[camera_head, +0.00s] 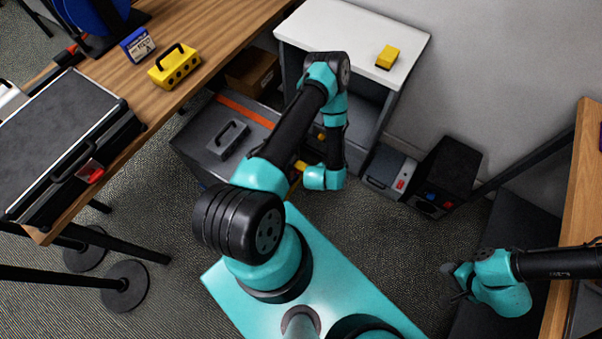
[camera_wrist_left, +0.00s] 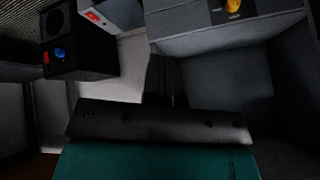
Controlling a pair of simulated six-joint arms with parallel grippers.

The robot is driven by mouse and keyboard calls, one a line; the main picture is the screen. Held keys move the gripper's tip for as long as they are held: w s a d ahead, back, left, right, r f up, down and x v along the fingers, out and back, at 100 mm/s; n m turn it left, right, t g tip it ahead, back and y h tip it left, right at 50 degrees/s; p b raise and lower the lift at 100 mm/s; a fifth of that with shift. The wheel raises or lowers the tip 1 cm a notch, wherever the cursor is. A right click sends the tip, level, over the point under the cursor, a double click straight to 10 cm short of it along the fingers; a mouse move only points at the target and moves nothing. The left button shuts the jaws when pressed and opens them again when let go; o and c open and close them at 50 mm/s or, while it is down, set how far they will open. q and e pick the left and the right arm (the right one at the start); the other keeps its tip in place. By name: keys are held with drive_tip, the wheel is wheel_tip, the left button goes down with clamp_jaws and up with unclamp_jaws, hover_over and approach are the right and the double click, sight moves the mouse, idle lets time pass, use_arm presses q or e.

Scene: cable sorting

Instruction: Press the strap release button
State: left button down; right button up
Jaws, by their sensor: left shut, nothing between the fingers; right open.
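No button can be read as the strap release. A grey box (camera_head: 388,172) on the floor bears a small red part (camera_head: 400,184), also seen in the left wrist view (camera_wrist_left: 94,16). Beside it a black box (camera_head: 447,166) has red and blue knobs; it also shows in the left wrist view (camera_wrist_left: 95,60). My left gripper (camera_wrist_left: 166,84) is shut and empty in the left wrist view, pointing into a dark grey recess. In the head view its fingers are hidden beyond my left wrist. My right gripper (camera_head: 453,284) is open and empty over the floor at lower right.
A white table (camera_head: 335,30) with a yellow block (camera_head: 388,57) stands at the back. A wooden bench (camera_head: 215,25) at left carries a black case (camera_head: 65,140) with a red latch and a yellow handled box (camera_head: 175,66). A grey chest (camera_head: 195,150) stands under it. Floor between is clear.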

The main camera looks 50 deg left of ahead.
use_arm(q)
drive_tip(key=s+a+f+m+t+y, duration=0.1)
drive_tip(key=s+a+f+m+y, duration=0.2)
drive_tip(key=s+f, duration=1)
drive_tip(key=m+y, duration=0.2)
drive_tip(key=y, duration=0.3)
drive_tip(key=shift+f+m+t, duration=0.2)
drive_tip(key=shift+m+t, duration=0.1)
drive_tip(key=shift+t, duration=0.1)
drive_tip(key=shift+a, duration=0.1)
drive_tip(key=r+x, duration=0.1)
drive_tip(key=x, duration=1.3)
drive_tip(key=shift+w+a, duration=0.15)
